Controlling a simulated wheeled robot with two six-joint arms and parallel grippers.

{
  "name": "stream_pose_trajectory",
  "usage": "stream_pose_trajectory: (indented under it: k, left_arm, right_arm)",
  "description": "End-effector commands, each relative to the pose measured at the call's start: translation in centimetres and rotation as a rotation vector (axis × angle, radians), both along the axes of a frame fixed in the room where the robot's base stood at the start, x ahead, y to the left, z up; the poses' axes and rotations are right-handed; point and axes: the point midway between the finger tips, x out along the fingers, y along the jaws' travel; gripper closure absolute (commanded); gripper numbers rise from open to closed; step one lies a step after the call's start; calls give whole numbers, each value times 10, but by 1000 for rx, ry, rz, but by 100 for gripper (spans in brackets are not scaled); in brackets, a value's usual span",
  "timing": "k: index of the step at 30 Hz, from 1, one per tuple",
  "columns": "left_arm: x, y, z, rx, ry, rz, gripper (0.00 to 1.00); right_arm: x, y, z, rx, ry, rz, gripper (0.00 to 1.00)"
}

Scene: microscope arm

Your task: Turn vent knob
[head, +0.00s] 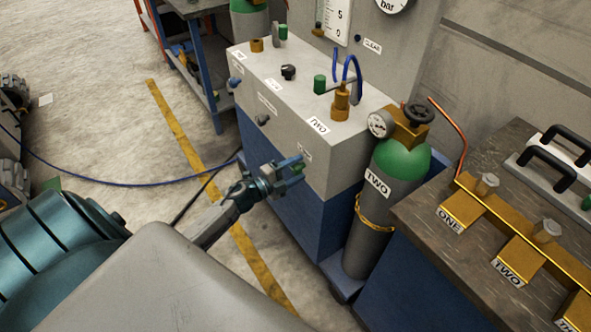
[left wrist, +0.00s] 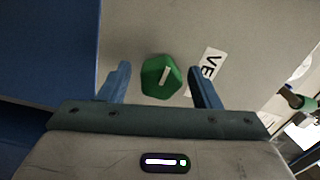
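The vent knob (left wrist: 160,77) is green and faceted with a pale pointer line, on the grey panel in the left wrist view. A white label (left wrist: 210,64) beginning "VE" is beside it. My left gripper (head: 291,170) is at the front face of the grey cabinet (head: 345,148) in the head view, where it largely covers the knob. In the left wrist view its two blue fingers stand apart on either side of the knob, with a gap on each side. My right gripper is in neither view.
A green-topped gas cylinder (head: 376,205) marked TWO stands right of the cabinet. A dark bench (head: 420,215) with brass blocks is further right. Black knobs and a brass valve (head: 340,103) are on the cabinet's top. A blue hose (head: 120,183) crosses the floor on the left.

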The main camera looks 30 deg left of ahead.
Motion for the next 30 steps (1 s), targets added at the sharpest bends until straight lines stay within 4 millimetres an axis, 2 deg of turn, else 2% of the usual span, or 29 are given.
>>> stream_pose_trajectory:
  k: [8,11,14,21,24,30]
  left_arm:
    - [-1,0,0,1,0,0,43]
    - [-7,3,-1,1,1,0,43]
    - [-20,8,-3,2,2,-1,43]
    - [-64,26,-4,3,4,-3,43]
    - [-79,32,-3,3,4,-3,43]
    - [-96,40,-1,2,1,-1,43]
  right_arm:
    - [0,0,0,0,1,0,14]
    - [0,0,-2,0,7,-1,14]
    - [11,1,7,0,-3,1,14]
    - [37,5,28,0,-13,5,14]
    - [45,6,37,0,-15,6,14]
    - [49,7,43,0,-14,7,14]
